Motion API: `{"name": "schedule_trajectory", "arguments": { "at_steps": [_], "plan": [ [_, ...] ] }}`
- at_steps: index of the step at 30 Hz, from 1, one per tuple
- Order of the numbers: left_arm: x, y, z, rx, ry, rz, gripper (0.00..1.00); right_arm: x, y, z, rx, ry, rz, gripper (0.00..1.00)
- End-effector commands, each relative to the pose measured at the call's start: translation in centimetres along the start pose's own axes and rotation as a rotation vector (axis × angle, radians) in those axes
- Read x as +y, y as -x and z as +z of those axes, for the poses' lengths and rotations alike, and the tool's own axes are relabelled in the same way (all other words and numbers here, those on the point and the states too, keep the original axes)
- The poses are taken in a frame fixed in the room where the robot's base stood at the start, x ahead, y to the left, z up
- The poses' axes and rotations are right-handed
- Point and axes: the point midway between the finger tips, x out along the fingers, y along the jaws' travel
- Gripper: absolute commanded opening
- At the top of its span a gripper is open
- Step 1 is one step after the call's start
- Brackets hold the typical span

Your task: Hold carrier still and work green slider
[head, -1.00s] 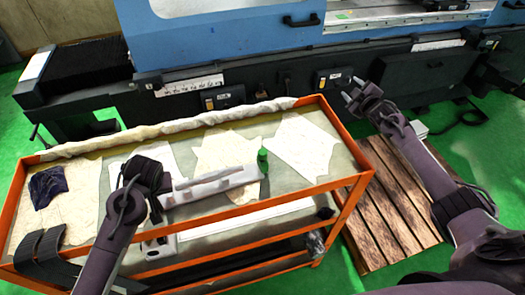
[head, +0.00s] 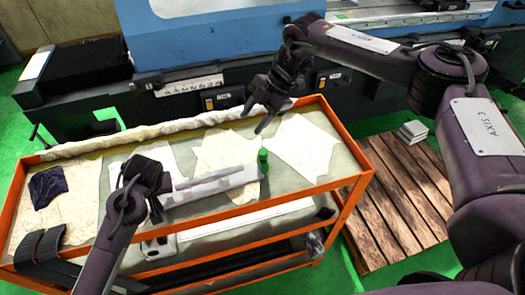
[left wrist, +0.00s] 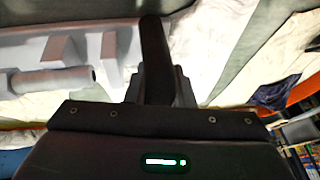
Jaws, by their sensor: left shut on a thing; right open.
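The carrier (head: 215,186) is a long pale grey bar-like part above the cart's top, in the middle of the head view. The green slider (head: 263,161) stands upright at its right end. My left gripper (head: 155,203) is shut on the carrier near its left end. In the left wrist view the carrier (left wrist: 62,50) shows at the upper left, beside the dark finger (left wrist: 154,60). My right gripper (head: 257,117) is open and empty, pointing down above the back of the cart, behind and above the green slider and apart from it.
The orange-framed cart (head: 345,196) holds pale cloths (head: 305,148) and a dark cloth (head: 47,187). A rolled cloth (head: 160,131) lies along its back edge. The blue grinder (head: 225,40) stands behind. A wooden pallet (head: 395,210) lies at the right.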

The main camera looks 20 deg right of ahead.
Motion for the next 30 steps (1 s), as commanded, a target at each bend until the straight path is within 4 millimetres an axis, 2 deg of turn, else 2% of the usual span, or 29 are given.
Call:
{"name": "schedule_trajectory", "arguments": {
  "at_steps": [6, 11, 14, 24, 30],
  "plan": [
    [0.0, 0.0, 0.0, 0.000, 0.001, -0.001, 0.00, -3.2, 3.2, 1.5, -0.119, -0.093, -0.153, 0.48],
    [0.0, 0.0, 0.0, -0.001, 0.001, -0.001, 0.00, -4.2, 3.8, 2.0, -0.148, -0.125, -0.189, 0.48],
    [0.0, 0.0, 0.0, -0.001, 0.001, -0.001, 0.00, -4.6, 2.9, 2.2, -0.150, -0.129, -0.195, 0.48],
    [0.0, 0.0, 0.0, -0.001, 0.000, -0.001, 0.00, -5.9, -3.5, 3.0, -0.149, -0.126, -0.195, 0.48],
    [0.0, 0.0, 0.0, -0.001, 0.000, -0.001, 0.00, -6.4, -6.4, 3.5, -0.150, -0.127, -0.193, 0.48]
  ]
}}
